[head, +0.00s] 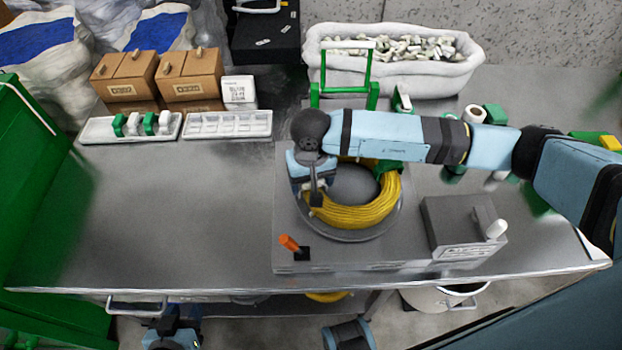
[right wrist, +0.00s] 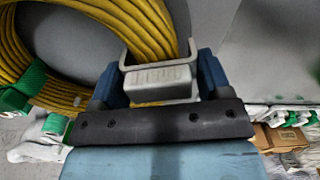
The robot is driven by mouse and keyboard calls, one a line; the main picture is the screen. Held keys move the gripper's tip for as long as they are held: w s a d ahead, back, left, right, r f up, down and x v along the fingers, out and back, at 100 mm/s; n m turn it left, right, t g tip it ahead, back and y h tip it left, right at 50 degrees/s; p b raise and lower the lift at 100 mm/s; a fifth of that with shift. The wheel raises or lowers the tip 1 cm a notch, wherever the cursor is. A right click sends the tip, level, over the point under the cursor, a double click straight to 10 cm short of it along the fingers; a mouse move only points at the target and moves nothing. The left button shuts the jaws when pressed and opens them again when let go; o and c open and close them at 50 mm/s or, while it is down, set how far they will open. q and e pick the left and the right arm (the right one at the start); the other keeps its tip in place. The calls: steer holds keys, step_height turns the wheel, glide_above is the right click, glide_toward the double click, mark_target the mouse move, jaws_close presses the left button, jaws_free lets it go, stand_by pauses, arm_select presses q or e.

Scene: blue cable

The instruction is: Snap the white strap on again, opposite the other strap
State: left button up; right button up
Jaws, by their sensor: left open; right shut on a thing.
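A yellow cable coil (head: 350,214) lies on a round grey plate on the raised metal bench station. A green strap (head: 388,168) is around its far right side; it also shows in the right wrist view (right wrist: 28,85). My right gripper (head: 314,192) reaches over the coil's left side. In the right wrist view it is shut on the pale white strap (right wrist: 160,76), whose two sides stand on either side of the cable bundle. I cannot tell whether the strap is latched. My left gripper (head: 172,338) is open and empty below the bench's front edge, partly cut off.
A grey box with a white-knobbed lever (head: 468,225) stands right of the coil, and an orange switch (head: 290,243) in front. White trays (head: 230,124), cartons (head: 190,75) and a white bin (head: 400,70) are at the back. The left bench top is clear.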

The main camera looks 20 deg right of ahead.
arm_select(q)
steer(key=shift+f, duration=0.2)
arm_select(e)
steer(key=shift+f, duration=0.1)
stand_by(0.4)
steer(key=o, duration=1)
arm_select(q)
steer(key=shift+r, duration=0.1)
arm_select(e)
steer(key=shift+r+p, duration=0.7)
steer(key=shift+r, duration=1.35)
steer(key=shift+r+p, duration=0.45)
steer(key=shift+r, duration=1.05)
arm_select(q)
steer(key=shift+s+r, duration=0.25)
steer(key=shift+r, duration=0.3)
steer(key=shift+w+r, duration=0.1)
steer(key=shift+r, duration=0.1)
